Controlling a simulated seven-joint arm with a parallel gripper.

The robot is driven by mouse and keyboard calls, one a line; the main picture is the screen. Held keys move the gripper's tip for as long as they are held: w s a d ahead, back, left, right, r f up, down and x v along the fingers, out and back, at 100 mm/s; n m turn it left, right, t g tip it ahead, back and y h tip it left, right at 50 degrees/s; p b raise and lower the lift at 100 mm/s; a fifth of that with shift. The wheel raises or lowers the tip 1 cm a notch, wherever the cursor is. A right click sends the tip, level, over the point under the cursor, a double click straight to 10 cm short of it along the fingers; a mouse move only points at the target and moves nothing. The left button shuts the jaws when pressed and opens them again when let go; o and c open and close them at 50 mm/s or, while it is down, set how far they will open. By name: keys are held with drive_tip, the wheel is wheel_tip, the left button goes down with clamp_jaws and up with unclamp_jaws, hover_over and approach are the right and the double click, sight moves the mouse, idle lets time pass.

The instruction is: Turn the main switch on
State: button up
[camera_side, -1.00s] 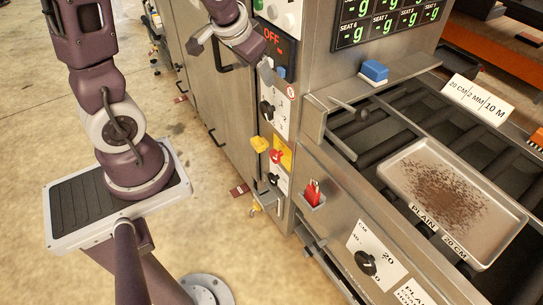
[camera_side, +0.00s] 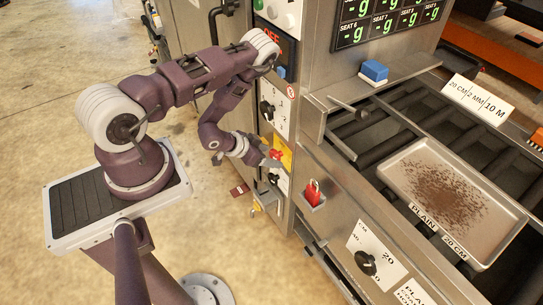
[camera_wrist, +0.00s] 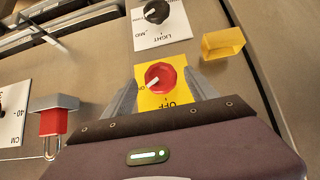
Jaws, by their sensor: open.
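The main switch is a red round knob (camera_wrist: 160,77) on a yellow plate (camera_wrist: 150,100) in the wrist view. A white mark on the knob points to its lower left, beside small lettering. The word OFF is printed on the plate below the knob, upside down. My gripper (camera_wrist: 160,88) is open, with one finger on each side of the knob; I cannot tell whether they touch it. In the side view my gripper (camera_side: 268,156) is at the yellow plate (camera_side: 284,151) on the machine's front, and the red knob is partly hidden by it.
A yellow block (camera_wrist: 223,43) juts out beside the plate. A black LIGHT/MID knob (camera_wrist: 157,11) is above in the wrist view. A red padlock-like part (camera_side: 313,190) hangs at right. A brown-sprinkled tray (camera_side: 420,165) lies on the conveyor.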

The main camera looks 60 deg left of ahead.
drive_tip(key=shift+x, duration=0.95)
drive_tip(key=shift+c, duration=0.5)
drive_tip(key=c, duration=1.2)
drive_tip(key=shift+d+m+y, duration=0.2)
drive_tip(key=shift+m+y, duration=0.6)
drive_tip(key=shift+y, duration=0.7)
drive_tip(key=shift+c, duration=0.2)
drive_tip(key=shift+m+y, duration=0.4)
drive_tip(key=shift+y, duration=0.3)
drive_tip(key=o, duration=1.3)
drive_tip(key=shift+o, duration=0.2)
